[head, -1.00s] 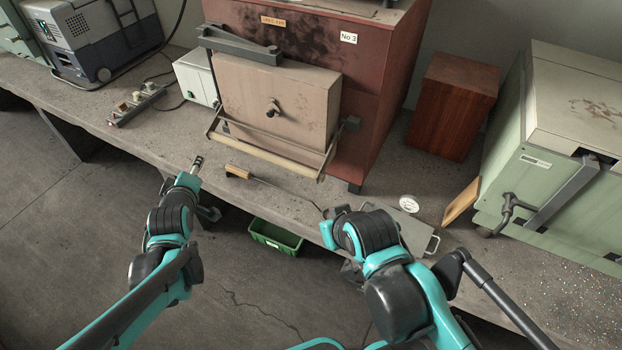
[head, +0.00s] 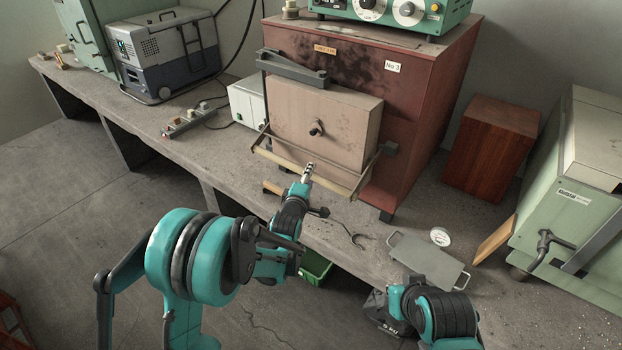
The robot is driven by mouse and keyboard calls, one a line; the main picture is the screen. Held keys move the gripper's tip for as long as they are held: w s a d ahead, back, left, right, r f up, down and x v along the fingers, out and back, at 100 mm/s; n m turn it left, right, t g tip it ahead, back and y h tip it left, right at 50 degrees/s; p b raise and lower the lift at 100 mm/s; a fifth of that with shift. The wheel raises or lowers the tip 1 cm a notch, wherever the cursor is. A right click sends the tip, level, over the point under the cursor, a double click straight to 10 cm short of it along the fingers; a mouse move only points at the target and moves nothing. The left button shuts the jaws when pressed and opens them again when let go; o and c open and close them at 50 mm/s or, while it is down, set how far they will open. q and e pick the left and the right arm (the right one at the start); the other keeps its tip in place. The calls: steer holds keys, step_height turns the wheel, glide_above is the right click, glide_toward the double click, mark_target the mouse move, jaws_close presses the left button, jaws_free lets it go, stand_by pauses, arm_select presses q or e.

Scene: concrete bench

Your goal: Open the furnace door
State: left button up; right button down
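The furnace (head: 425,105) is a rust-red box on the bench, marked No 3. Its beige block door (head: 350,117) is at the front and looks closed, with a small dark knob (head: 316,128) in its middle. A long tan handle bar (head: 279,162) runs across below the door on side brackets. My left gripper (head: 309,169) points up at the bar and overlaps its middle in the view; contact and finger opening are unclear. My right gripper (head: 386,314) is low at the bench's front edge, partly hidden by its arm, and its fingers cannot be made out.
A wood block (head: 490,150) and green cabinet (head: 575,180) stand farther right. A green bin (head: 315,267) is below the bench edge. A power strip (head: 190,121) lies left.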

arm_select(q)
steer(key=shift+w+f, duration=0.1)
steer(key=shift+w, duration=0.35)
steer(key=shift+d, duration=0.1)
jaws_close()
step_height(320, 180, up, 6)
steer(key=s+a+m+g+y+p, duration=0.1)
steer(key=g+p, duration=0.2)
steer(key=p, duration=0.4)
steer(key=shift+s+g, duration=0.15)
steer(key=shift+g, duration=0.15)
steer(key=shift+f, duration=0.1)
